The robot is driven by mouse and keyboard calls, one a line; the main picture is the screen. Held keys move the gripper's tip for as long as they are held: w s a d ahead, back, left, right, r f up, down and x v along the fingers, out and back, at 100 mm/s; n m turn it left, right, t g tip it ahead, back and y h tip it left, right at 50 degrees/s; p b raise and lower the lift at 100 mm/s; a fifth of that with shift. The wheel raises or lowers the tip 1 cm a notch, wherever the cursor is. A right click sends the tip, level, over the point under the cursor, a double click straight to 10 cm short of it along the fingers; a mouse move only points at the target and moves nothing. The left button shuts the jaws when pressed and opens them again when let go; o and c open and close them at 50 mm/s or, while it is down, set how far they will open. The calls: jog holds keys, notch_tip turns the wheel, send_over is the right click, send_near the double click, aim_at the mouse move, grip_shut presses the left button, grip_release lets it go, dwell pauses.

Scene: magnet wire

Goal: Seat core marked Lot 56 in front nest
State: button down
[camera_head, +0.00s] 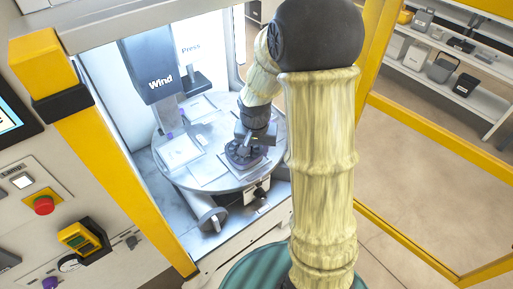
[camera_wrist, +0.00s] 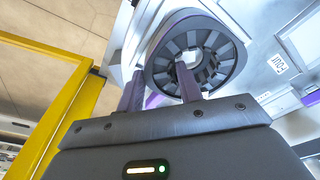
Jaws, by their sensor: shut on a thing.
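A dark, ring-shaped slotted core (camera_wrist: 163,66) with a purple edge is at my gripper (camera_wrist: 160,84) in the wrist view. One finger is at the outside of the ring and the other reaches into its bore, so the jaws are shut on the ring wall. In the head view the dark core (camera_head: 240,158) is under my gripper (camera_head: 254,138), at the front part of the round turntable (camera_head: 200,181). The front nest is mostly hidden by core and gripper, and I cannot tell whether the core touches it. No Lot 56 mark is readable.
A dark "Wind" head (camera_head: 150,68) and a "Press" unit (camera_head: 192,80) stand behind the turntable. A handwheel (camera_head: 212,218) is at the front edge. Yellow frame posts (camera_head: 105,140) flank the opening. A white printed label (camera_wrist: 279,64) lies beside the core.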

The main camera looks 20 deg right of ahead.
jog(key=shift+w, duration=0.2)
jog(key=shift+f+b, duration=0.6)
jog(key=shift+f, duration=0.15)
dwell(0.7)
jog(key=c, duration=0.9)
grip_release()
jog(key=shift+o, duration=0.2)
jog(key=shift+s, duration=0.1)
jog(key=shift+s+a+r+p, duration=0.1)
jog(key=shift+s+r+p, duration=0.05)
jog(key=shift+r+p, duration=1)
jog(key=shift+s+a+r+p, duration=0.15)
jog(key=shift+r+p, duration=0.7)
jog(key=shift+r, duration=0.5)
jog(key=shift+r, duration=0.1)
